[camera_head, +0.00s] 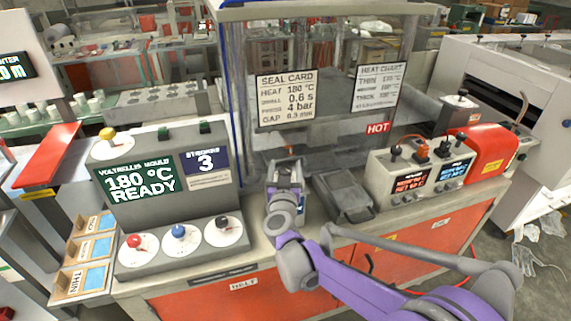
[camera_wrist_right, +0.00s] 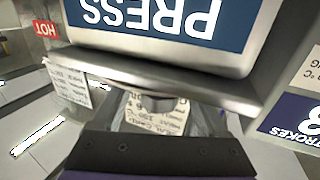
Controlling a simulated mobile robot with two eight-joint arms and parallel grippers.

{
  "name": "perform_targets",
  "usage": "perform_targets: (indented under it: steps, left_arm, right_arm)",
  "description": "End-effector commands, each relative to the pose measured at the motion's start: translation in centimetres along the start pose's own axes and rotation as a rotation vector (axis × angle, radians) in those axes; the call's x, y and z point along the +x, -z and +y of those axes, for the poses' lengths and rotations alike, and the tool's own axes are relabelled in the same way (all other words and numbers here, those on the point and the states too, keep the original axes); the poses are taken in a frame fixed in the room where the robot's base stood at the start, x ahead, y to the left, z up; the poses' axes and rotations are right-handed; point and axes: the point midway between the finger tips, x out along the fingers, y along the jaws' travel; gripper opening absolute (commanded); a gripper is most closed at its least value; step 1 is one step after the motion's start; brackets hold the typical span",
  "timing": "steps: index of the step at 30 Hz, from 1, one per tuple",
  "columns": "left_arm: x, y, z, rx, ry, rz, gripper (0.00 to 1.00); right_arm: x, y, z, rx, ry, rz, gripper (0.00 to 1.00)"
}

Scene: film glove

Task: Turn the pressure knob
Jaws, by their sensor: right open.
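On the left console (camera_head: 160,215), red (camera_head: 134,240), blue (camera_head: 179,231) and black (camera_head: 222,222) knobs sit on white dials along the front, and a yellow knob (camera_head: 108,133) sits on top. The grey control box (camera_head: 384,178) at right carries black (camera_head: 396,151), orange-red (camera_head: 422,149) and black (camera_head: 460,138) controls. Their labels are too small to read, so I cannot tell which is the pressure knob. My right gripper (camera_head: 286,172) is open between console and box, touching no knob. The wrist view shows an upside-down PRESS sign (camera_wrist_right: 155,18). My left gripper is not in view.
The console screen (camera_head: 137,182) reads 180 °C READY. A seal card (camera_head: 287,98) and heat chart (camera_head: 380,83) hang on the clear guard behind. A grey tray (camera_head: 343,196) lies right of the gripper. A red housing (camera_head: 490,150) stands beyond the control box.

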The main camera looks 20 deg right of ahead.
Motion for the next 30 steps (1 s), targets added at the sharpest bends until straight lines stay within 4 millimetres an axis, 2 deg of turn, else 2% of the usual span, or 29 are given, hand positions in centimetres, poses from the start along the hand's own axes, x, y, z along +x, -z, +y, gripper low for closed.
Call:
perform_targets:
  steps: [4,12,14,25,30]
  left_arm:
    - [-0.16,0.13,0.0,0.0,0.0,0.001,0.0]
    - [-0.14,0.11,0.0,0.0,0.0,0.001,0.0]
    - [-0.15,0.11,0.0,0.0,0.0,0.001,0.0]
    - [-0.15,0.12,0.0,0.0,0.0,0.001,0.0]
    - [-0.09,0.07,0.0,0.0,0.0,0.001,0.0]
  right_arm:
    - [0.97,0.0,0.02,0.0,0.0,0.0,0.76]
    - [1.07,-0.04,0.03,0.0,0.001,0.0,0.76]
    - [1.06,-0.04,0.02,0.0,0.001,0.0,0.67]
    - [1.04,-0.03,0.02,0.0,0.001,0.0,0.01]
    - [1.03,-0.05,0.01,0.0,-0.002,0.0,0.0]
